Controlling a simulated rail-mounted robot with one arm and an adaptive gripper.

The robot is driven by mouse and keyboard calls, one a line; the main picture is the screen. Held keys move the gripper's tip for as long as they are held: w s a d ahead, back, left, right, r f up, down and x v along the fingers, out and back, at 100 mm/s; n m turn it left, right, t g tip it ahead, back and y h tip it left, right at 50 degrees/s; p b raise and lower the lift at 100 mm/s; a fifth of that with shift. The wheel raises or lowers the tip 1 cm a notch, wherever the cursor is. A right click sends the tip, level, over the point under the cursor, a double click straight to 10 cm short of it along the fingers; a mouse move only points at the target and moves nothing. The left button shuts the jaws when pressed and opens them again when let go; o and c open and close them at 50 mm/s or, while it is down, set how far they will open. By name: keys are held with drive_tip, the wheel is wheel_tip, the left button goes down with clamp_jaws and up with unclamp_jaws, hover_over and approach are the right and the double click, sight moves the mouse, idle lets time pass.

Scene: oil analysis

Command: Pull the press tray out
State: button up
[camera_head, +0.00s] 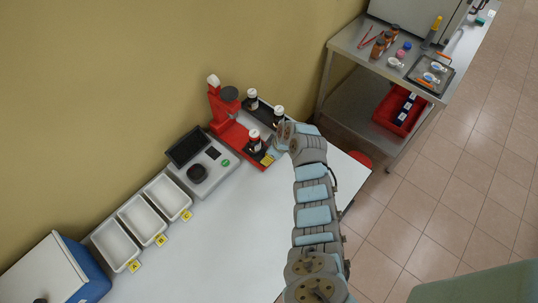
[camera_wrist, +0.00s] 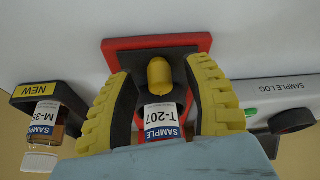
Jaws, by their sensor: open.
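The press (camera_head: 222,104) is red with a black round knob, and stands against the wall in the head view. Its red and black tray (camera_wrist: 195,42) shows in the wrist view, with a yellow knob (camera_wrist: 159,76) at its front. A bottle labelled T-207 (camera_wrist: 162,122) stands at the tray behind the knob; a white-capped bottle (camera_head: 254,136) shows there in the head view. My gripper (camera_wrist: 161,66) is open, one yellow finger on each side of the knob, with gaps visible. The fingers hide part of the tray's sides.
A black rack marked NEW (camera_wrist: 36,90) with a bottle M-3 (camera_wrist: 43,135) is left in the wrist view. White trays (camera_head: 141,220) line the wall. The table's front is clear.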

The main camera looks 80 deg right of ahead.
drive_tip(key=v, duration=1.1)
drive_tip(key=shift+s+r, duration=0.2)
drive_tip(key=shift+w, duration=0.1)
idle(0.3)
